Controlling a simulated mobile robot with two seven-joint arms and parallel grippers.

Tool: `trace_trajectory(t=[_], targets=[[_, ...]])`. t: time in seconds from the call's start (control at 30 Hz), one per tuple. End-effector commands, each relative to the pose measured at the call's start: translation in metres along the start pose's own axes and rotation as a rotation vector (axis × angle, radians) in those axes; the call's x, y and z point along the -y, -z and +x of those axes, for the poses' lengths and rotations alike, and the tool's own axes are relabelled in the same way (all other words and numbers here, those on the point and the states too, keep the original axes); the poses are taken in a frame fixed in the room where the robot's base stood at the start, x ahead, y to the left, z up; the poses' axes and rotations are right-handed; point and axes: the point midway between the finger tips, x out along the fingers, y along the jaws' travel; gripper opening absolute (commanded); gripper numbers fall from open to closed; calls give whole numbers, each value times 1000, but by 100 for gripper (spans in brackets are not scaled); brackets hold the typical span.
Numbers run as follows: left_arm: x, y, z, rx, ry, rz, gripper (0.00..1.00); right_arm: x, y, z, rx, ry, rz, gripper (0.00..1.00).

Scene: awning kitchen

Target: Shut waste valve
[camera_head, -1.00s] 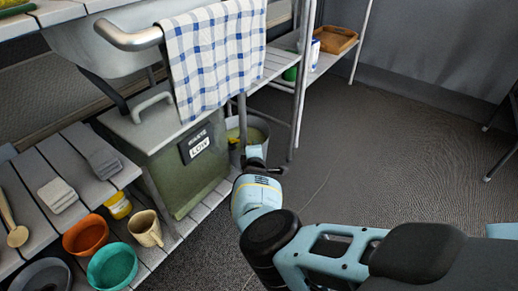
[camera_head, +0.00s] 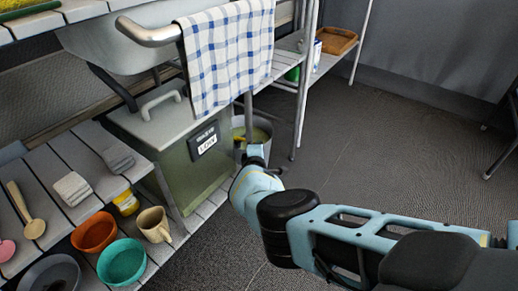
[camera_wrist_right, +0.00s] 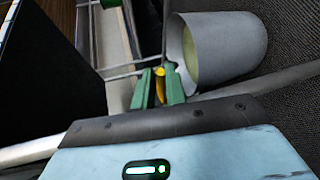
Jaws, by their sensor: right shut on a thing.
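A green tank with a grey lid (camera_head: 178,180) and a dark label (camera_head: 204,142) stands on the slatted lower shelf. My right gripper (camera_head: 256,152) is at the tank's right side, near a grey bucket (camera_head: 262,128). In the right wrist view its green fingers (camera_wrist_right: 160,76) are closed around a small yellow piece (camera_wrist_right: 161,88), which looks like the valve handle. The bucket (camera_wrist_right: 232,48) opens just beyond the fingers. The valve body is hidden, so I cannot tell its setting. My left gripper is out of view.
A checked towel (camera_head: 228,55) hangs from the rail above the tank. Orange (camera_head: 94,233) and teal bowls (camera_head: 122,262) and a beige mug (camera_head: 154,225) stand at the lower left. A metal shelf leg (camera_head: 301,100) is close behind the gripper.

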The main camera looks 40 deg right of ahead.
Motion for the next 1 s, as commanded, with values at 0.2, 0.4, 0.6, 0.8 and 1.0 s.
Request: trace_trajectory(t=[0.2, 0.4, 0.6, 0.8, 1.0], targets=[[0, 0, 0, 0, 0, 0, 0, 0, 1, 0, -2, 0, -2, 29], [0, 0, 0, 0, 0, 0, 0, 0, 0, 0, -1, 0, -1, 35], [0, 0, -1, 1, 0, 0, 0, 1, 0, -2, -1, 1, -2, 35], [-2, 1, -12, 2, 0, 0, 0, 1, 0, -15, -2, 3, -4, 35], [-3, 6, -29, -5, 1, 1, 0, -3, 0, -39, -3, 0, -2, 35]])
